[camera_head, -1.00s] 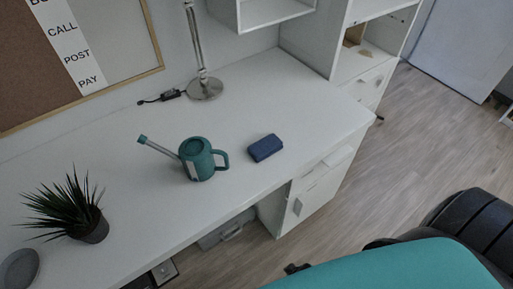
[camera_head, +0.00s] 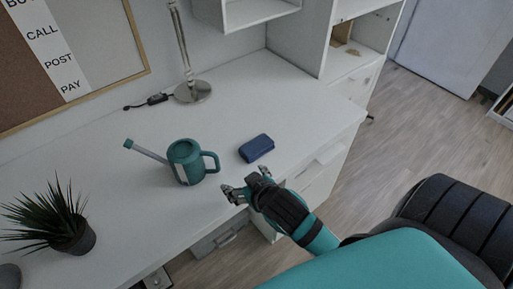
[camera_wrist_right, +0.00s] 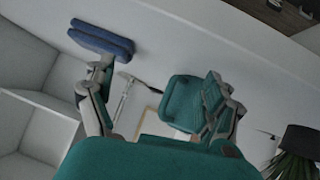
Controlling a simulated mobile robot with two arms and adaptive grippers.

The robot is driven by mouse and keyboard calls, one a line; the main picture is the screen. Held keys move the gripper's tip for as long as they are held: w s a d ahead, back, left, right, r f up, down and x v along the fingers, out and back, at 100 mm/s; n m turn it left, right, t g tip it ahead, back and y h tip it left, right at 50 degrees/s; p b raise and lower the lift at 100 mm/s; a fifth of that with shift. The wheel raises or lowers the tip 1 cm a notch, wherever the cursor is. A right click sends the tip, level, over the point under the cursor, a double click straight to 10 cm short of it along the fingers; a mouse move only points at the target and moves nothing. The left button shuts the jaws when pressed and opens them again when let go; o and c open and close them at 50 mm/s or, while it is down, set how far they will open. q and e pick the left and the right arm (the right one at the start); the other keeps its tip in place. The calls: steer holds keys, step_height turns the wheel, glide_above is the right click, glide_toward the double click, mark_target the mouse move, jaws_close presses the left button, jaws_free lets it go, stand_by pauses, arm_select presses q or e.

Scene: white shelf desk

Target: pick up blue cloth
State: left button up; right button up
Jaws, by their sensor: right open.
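The blue cloth (camera_head: 256,148) is a small folded dark-blue block on the white desk, right of the watering can. In the right wrist view the cloth (camera_wrist_right: 101,38) shows at the upper left, beyond one fingertip. My right gripper (camera_head: 235,189) is open and empty, at the desk's front edge, in front of the cloth and apart from it. In the right wrist view its two fingers (camera_wrist_right: 155,95) are spread wide. My left gripper is in neither view.
A teal watering can (camera_head: 187,163) stands close left of the cloth. A potted plant (camera_head: 72,232) is at the left, and a lamp base (camera_head: 193,91) is behind. A shelf unit (camera_head: 345,62) stands at the back right. The desk (camera_head: 240,108) is clear behind the cloth.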

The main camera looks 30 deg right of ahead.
steer(key=w+a+r+n+t+y, duration=0.1)
steer(key=w+a+r+t+y, duration=0.1)
steer(key=w+r+t, duration=0.3)
steer(key=w+a+r+n+t+y, duration=0.1)
steer(key=w+a+r+n, duration=0.15)
steer(key=r, duration=0.45)
steer(key=w+a+r+n+t+y, duration=0.1)
steer(key=w+a+r+t+y, duration=0.15)
steer(key=w+r, duration=0.35)
steer(key=s+a+r+n+g+y, duration=0.25)
steer(key=a+r+n+y, duration=0.5)
steer(key=n+y, duration=0.4)
steer(key=n+g+h, duration=0.2)
steer(key=g+h, duration=1.4)
glide_toward(259, 142)
steer(key=f, duration=0.4)
steer(key=shift+w+d+f+p, duration=0.15)
steer(key=shift+d+f+p, duration=0.15)
steer(key=shift+f, duration=0.1)
steer(key=shift+a+f+p, duration=0.15)
steer(key=shift+f+p, duration=0.15)
steer(key=shift+f, duration=2.55)
steer(key=c, duration=1.3)
